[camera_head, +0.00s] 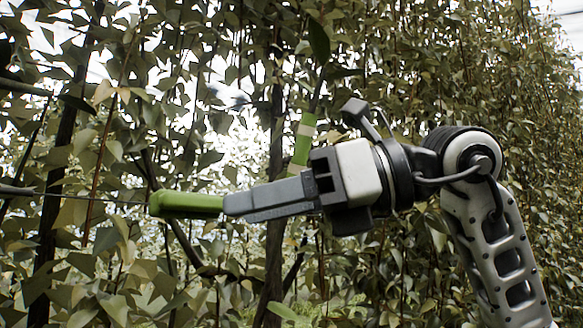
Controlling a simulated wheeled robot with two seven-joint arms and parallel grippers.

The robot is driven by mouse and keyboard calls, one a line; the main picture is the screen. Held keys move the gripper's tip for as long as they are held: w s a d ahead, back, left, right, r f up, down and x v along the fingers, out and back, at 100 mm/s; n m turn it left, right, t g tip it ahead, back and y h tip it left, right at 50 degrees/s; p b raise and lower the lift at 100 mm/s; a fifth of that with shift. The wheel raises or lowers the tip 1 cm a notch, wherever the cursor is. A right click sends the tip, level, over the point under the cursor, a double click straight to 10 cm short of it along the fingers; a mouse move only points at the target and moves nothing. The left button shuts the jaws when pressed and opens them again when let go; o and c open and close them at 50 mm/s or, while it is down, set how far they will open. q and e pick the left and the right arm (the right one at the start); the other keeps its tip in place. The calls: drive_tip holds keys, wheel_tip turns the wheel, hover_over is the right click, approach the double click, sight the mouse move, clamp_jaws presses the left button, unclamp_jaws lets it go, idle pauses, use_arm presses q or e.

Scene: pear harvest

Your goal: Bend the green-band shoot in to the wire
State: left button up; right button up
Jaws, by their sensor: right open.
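The green-band shoot (302,150) stands near the middle of the head view, leaning slightly right toward its top. Its bright green band has a paler ring, and leaves sprout above. Its lower part is hidden behind my right gripper. My right gripper (186,205) comes in from the right and points left. Its green-tipped fingers are open and seen nearly edge-on, with nothing visible between them. The fingertips are left of the shoot and apart from the band. A thin dark wire (92,199) runs from the left edge toward the fingertips; whether they touch cannot be told. My left gripper is not in view.
A dark upright trunk or post (275,130) stands just left of the shoot. Another dark stem (62,165) rises at the left. Dense leaves fill the background and right side. A thick dark branch (22,87) enters at the upper left.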

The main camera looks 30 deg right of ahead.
sight(304, 149)
drive_tip(key=s+d+r+m+t+h, duration=0.5)
drive_tip(key=s+d+r+t+h, duration=0.3)
drive_tip(key=d, duration=0.4)
drive_tip(key=shift+g+y, duration=0.5)
drive_tip(key=x, duration=0.5)
drive_tip(key=p+x, duration=0.1)
drive_tip(key=x, duration=0.4)
drive_tip(key=p+x, duration=0.1)
drive_tip(key=x, duration=0.4)
drive_tip(key=shift+w+d+r, duration=0.1)
drive_tip(key=shift+r, duration=0.3)
drive_tip(key=shift+w, duration=0.45)
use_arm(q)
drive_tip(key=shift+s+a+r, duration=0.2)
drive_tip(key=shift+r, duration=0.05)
